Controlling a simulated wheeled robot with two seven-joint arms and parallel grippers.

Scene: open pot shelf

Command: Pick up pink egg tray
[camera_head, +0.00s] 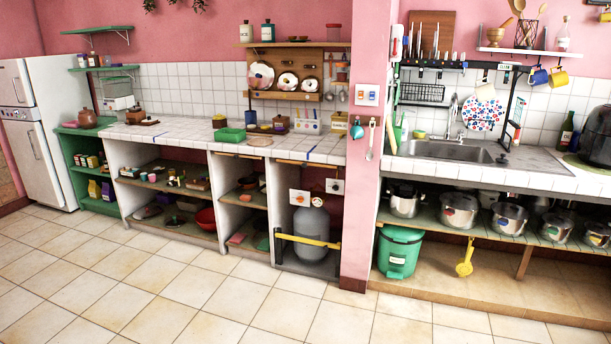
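A small flat pink item (236,239) lies on the bottom level of the middle open compartment under the left counter. It may be the pink egg tray, but it is too small to tell for certain. A dark green round item (263,243) is to its right on the same level. Neither of my grippers shows in the head view.
The tiled counter (300,147) runs along the wall above open shelves. A grey gas cylinder (310,232) with a yellow bar in front fills the compartment to the right. A pink pillar (362,200) and green bin (399,252) stand farther right. The tiled floor (200,300) is clear.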

